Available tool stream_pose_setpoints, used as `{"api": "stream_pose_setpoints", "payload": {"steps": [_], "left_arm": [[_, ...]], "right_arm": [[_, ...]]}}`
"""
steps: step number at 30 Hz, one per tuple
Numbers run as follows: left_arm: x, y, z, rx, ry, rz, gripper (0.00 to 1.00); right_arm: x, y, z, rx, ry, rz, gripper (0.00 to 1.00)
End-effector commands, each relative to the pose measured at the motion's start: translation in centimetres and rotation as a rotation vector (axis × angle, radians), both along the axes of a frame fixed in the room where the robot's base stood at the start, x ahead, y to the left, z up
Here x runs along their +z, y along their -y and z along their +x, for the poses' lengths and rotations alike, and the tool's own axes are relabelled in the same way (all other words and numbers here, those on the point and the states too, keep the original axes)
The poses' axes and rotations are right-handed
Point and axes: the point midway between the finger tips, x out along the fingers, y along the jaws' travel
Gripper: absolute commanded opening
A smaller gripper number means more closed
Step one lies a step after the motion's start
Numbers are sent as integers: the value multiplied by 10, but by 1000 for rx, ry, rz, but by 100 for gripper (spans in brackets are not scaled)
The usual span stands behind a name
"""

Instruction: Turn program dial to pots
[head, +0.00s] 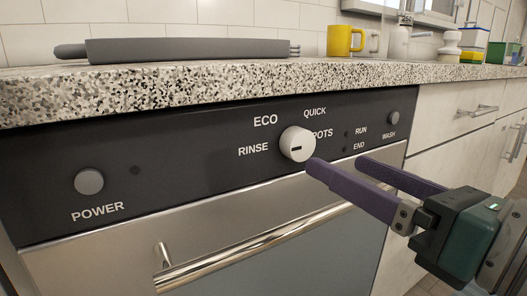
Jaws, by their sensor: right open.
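The white program dial (297,143) sits on the dishwasher's dark control panel (215,155). RINSE, ECO, QUICK and POTS are printed around it, with POTS to its right, its first letter partly covered by the dial. The dial has a short dark mark on its face; I cannot tell which label it points to. My right gripper (337,164) is open and empty, just below and right of the dial. One purple fingertip appears close to the dial's lower right edge; I cannot tell whether it touches. My left gripper is not in view.
A round POWER button (89,181) is at the panel's left, and a small WASH button (394,118) at its right. A metal door handle (250,250) sticks out below. A speckled counter (200,85) overhangs above, holding a grey rod-shaped object (180,49) and a yellow mug (344,41).

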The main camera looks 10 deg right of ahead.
Motion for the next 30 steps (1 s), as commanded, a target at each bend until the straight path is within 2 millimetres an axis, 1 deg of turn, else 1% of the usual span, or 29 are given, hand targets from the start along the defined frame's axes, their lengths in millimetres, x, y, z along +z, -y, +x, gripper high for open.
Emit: {"api": "stream_pose_setpoints", "payload": {"steps": [1, 6, 12, 18, 25, 26, 30], "left_arm": [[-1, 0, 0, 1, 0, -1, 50], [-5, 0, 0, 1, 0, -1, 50], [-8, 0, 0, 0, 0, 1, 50], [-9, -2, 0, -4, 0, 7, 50], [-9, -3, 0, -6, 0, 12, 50], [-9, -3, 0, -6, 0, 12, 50], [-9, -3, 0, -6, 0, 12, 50]], "right_arm": [[1, -3, 9, 1, 5, 1, 82], [0, -12, 35, -1, 3, 2, 82], [-1, -20, 57, 0, 0, 4, 82], [-1, -24, 65, 0, -2, 2, 82], [-1, -24, 65, -1, -2, 3, 82], [-1, -24, 65, -1, -2, 3, 79], [-1, -24, 65, 0, -2, 3, 64]]}}
